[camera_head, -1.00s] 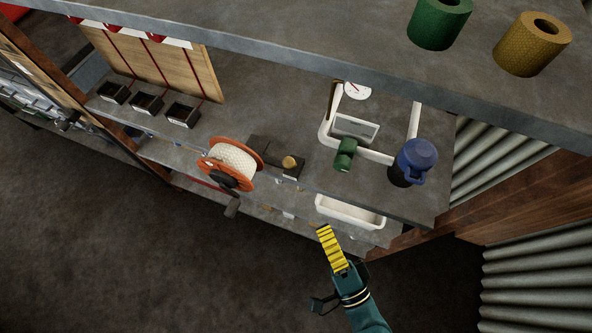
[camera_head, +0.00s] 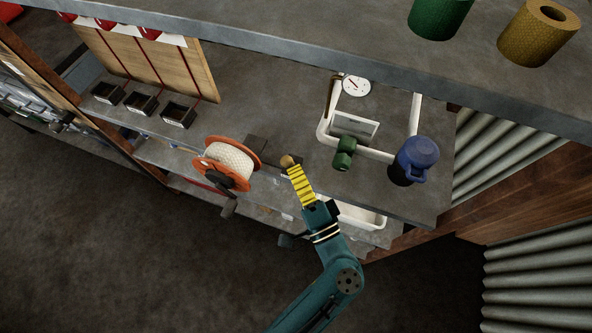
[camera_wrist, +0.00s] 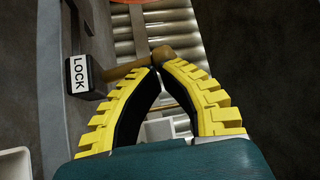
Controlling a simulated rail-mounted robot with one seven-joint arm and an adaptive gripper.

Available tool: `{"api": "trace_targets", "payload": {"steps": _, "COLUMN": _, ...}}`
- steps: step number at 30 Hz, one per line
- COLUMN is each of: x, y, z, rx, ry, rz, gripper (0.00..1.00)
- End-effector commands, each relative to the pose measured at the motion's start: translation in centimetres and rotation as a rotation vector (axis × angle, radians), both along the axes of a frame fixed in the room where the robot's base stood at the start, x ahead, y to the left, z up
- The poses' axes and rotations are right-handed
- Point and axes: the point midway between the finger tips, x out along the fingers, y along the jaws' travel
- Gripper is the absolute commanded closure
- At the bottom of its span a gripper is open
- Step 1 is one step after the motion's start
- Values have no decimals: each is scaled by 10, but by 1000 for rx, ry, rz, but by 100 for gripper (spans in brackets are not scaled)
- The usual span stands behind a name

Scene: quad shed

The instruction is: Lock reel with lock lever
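The reel (camera_head: 230,163), with orange flanges and white line wound on it, stands at the bench's front edge in the head view. To its right is the wooden knob of the lock lever (camera_head: 287,160). In the wrist view the lever (camera_wrist: 128,70) runs from a black block marked LOCK (camera_wrist: 82,74) to its round knob. My gripper (camera_wrist: 157,68) has yellow ribbed fingers with their tips together, right at the lever near its knob. Whether they touch the lever I cannot tell. In the head view the gripper (camera_head: 291,168) hides the area just below the knob.
A green cylinder-shaped part (camera_head: 344,153), a blue jug (camera_head: 413,162) and a white tube frame (camera_head: 416,115) stand on the bench at right. A white bin (camera_head: 362,216) sits below. An upper shelf (camera_head: 300,55) overhangs the back. Open floor lies in front.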

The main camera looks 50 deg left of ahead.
Motion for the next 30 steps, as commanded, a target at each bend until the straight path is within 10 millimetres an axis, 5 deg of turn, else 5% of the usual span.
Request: {"api": "trace_targets", "payload": {"steps": 30, "x": 6, "y": 3, "z": 8, "rx": -54, "ry": 107, "rz": 1, "gripper": 100}}
